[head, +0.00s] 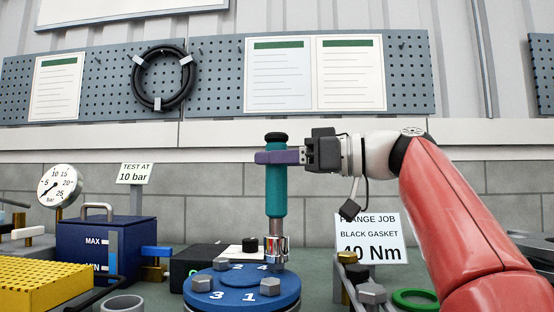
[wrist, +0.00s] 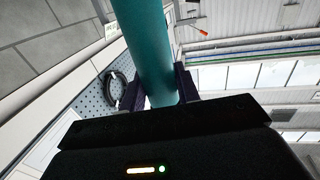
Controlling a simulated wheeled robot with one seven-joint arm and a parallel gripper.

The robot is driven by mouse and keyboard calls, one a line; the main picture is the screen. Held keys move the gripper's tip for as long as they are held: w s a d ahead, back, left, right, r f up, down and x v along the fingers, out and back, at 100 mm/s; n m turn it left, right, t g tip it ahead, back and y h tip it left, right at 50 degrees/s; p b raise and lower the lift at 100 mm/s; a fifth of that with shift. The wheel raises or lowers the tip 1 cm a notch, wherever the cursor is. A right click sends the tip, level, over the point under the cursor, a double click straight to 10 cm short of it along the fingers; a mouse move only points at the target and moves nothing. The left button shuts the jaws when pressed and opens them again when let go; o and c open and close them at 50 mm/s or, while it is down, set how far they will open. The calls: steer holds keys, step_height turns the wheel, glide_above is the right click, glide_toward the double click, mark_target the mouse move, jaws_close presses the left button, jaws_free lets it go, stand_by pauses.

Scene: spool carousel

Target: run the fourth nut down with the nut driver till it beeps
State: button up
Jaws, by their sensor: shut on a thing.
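My gripper (head: 284,157) is shut on the teal nut driver (head: 276,190), with its purple fingers around the handle's upper part. The driver stands upright, and its metal socket (head: 277,249) is down at the back right of the blue flange (head: 237,296), beside the number 4. The socket hides whatever nut is under it. Nuts sit by number 3 (head: 202,283) and number 1 (head: 270,287), and another (head: 221,264) is at the back left near 2. In the wrist view the teal handle (wrist: 148,50) runs between the dark fingers.
A black box (head: 192,262) stands behind the flange at left. A blue tank (head: 106,248), yellow block (head: 45,284) and gauge (head: 60,186) are further left. Loose bolts (head: 371,294), a green ring (head: 414,299) and a 40 Nm sign (head: 371,238) are at right.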

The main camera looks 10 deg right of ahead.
steer(key=shift+f+b, duration=1.15)
steer(key=shift+f, duration=0.05)
jaws_close()
stand_by(0.6)
steer(key=shift+r, duration=0.15)
steer(key=shift+w+r+p, duration=0.15)
steer(key=shift+r+p, duration=3.2)
steer(key=shift+r, duration=0.3)
